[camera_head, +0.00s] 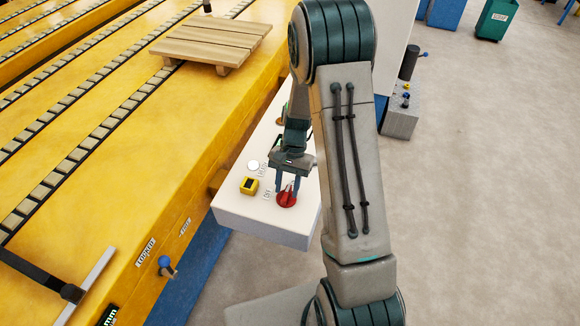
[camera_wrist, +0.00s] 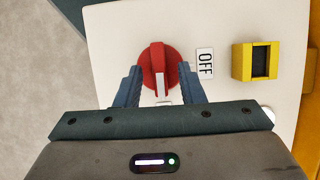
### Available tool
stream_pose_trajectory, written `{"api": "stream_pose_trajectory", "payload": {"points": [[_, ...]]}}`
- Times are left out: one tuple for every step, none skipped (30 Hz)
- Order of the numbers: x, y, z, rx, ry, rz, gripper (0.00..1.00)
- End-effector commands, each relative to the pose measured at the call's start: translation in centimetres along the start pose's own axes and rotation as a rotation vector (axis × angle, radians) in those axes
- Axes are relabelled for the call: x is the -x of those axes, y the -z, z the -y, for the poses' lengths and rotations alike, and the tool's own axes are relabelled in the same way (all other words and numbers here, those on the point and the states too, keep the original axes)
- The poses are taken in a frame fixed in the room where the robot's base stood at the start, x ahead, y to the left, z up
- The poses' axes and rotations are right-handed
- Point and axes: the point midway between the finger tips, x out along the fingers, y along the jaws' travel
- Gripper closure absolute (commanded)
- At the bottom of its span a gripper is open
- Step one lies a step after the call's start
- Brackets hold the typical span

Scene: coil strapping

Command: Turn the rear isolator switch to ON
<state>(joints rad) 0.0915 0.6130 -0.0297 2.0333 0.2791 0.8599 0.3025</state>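A red rotary switch (camera_head: 287,199) sits on top of a white box (camera_head: 262,222) beside the yellow machine. It also shows in the wrist view (camera_wrist: 173,64), where its raised handle with a pale stripe points down the picture toward my gripper's body. An OFF label (camera_wrist: 205,64) stands to the right of the switch there. A pale label below the handle is mostly hidden by my gripper. My gripper (camera_wrist: 159,70) is open, with one finger on each side of the handle and gaps visible. I cannot tell whether this is the rear switch.
A yellow square unit with a black centre (camera_head: 249,186) and a white round button (camera_head: 253,165) are close by on the box. A blue-knobbed lever (camera_head: 165,263) stands on the yellow machine (camera_head: 200,120).

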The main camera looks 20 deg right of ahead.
Motion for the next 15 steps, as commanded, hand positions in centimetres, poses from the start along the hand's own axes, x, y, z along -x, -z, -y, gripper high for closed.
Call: {"api": "stream_pose_trajectory", "payload": {"points": [[0.9,0.1,0.0,0.000,0.003,-0.005,0.65],[1.5,0.1,0.1,0.000,0.003,-0.005,0.65],[2.4,0.1,0.1,0.000,0.004,-0.006,0.65],[3.0,0.1,0.1,-0.001,0.004,-0.006,0.65],[3.7,0.1,0.1,-0.001,0.004,-0.007,0.65],[4.7,0.1,0.0,-0.001,0.004,-0.007,0.65],[5.4,0.1,0.0,-0.001,0.003,-0.007,0.65],[6.1,0.1,0.0,-0.001,0.004,-0.007,0.65],[7.1,0.1,0.0,-0.001,0.004,-0.007,0.65],[7.7,0.1,0.0,-0.001,0.003,-0.006,0.65],[8.4,0.1,0.0,-0.001,0.004,-0.007,0.65],[9.2,0.1,0.0,-0.001,0.004,-0.005,0.65],[9.7,0.1,0.0,-0.001,0.003,-0.005,0.65],[10.2,0.1,0.0,-0.001,0.003,-0.005,0.65],[10.8,0.1,0.0,-0.001,0.003,-0.005,0.65]]}}
